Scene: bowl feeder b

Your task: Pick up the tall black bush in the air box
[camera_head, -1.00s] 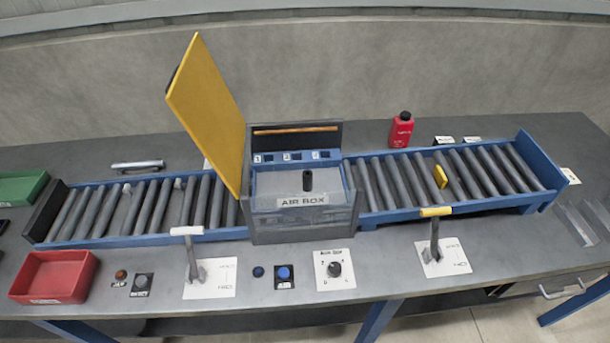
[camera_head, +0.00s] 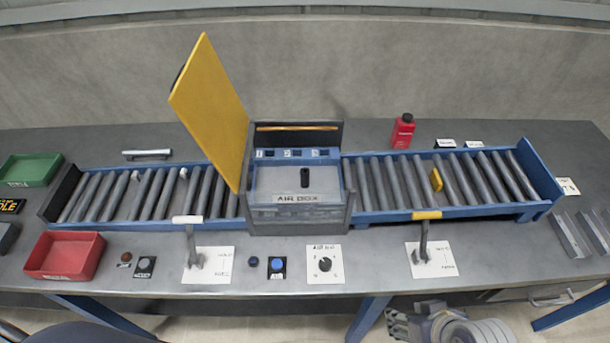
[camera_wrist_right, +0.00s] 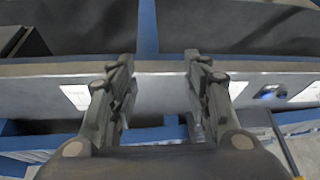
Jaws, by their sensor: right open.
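The tall black bush (camera_head: 305,176) stands upright inside the air box (camera_head: 262,213), towards the right of its light floor. The air box's yellow lid (camera_head: 212,105) is swung up on the left side. My right gripper (camera_head: 397,322) is at the bottom of the head view, in front of the table's front edge, well away from the bush. In the right wrist view my right gripper (camera_wrist_right: 158,75) is open, with nothing between its fingers. My left gripper is not in view.
Roller conveyors flank the air box. A left lever (camera_head: 190,240) and a yellow-handled right lever (camera_head: 423,240) stand on the table in front. A red bin (camera_head: 65,255), a green bin (camera_head: 30,169) and a red bottle (camera_head: 402,131) are further off.

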